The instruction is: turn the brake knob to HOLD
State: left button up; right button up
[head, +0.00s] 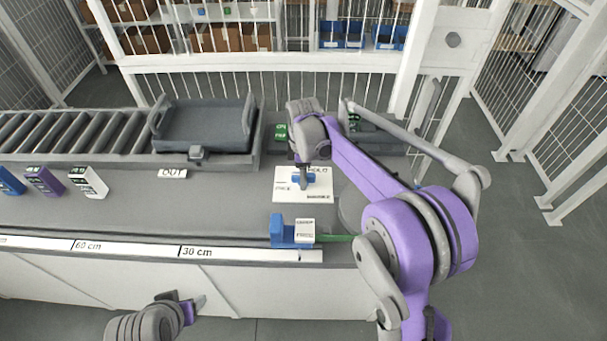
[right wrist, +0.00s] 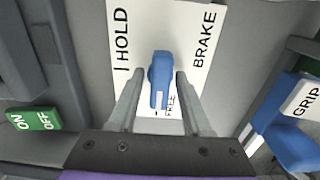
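The brake knob (right wrist: 159,72) is a blue bar handle on a white plate (right wrist: 190,20) printed HOLD, BRAKE and FREE. In the right wrist view its bar runs up and down, with its lower end towards the FREE mark; HOLD is at upper left. My right gripper (right wrist: 158,78) has one finger on each side of the knob, with narrow gaps showing, so it is open around it. In the head view the knob (head: 309,178) is partly hidden by my right gripper (head: 303,182). My left gripper (head: 186,304) is low in front of the bench, empty, its fingers apart.
A blue block labelled GRIP (right wrist: 290,140) is right of the plate, and a green ON/OFF switch (right wrist: 33,120) is left of it. A grey tray (head: 205,135) sits by the roller conveyor (head: 75,135). A ruler strip (head: 130,247) edges the bench. Fencing stands behind.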

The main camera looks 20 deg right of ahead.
jog(key=c, duration=0.5)
jog(key=m, duration=0.4)
jog(key=shift+m, duration=1.2)
jog(key=shift+m, duration=1.1)
jog(key=m, duration=0.4)
